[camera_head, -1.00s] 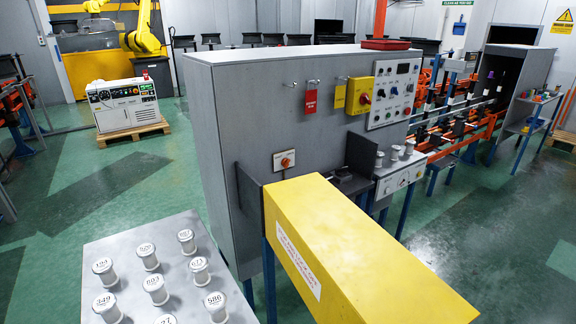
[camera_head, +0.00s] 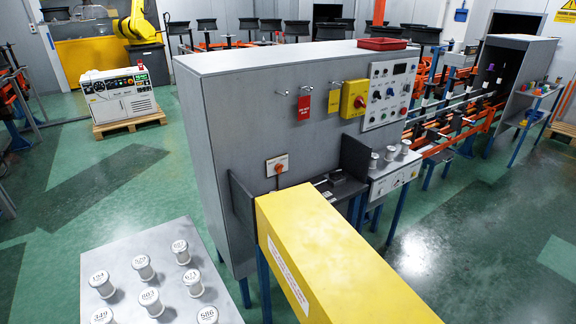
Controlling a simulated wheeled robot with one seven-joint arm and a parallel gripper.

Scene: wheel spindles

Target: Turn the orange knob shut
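The orange knob (camera_head: 278,168) is a small round knob on a white plate. A separate red knob (camera_head: 360,101) sits on a yellow box higher up and to the right. My gripper is not in view, and nothing touches the orange knob.
A grey table (camera_head: 140,250) with several white numbered spools stands at the lower left. The yellow cover extends toward the lower right, in front of the cabinet. A control panel (camera_head: 390,92) is at the cabinet's right. Green floor is open at the left and right.

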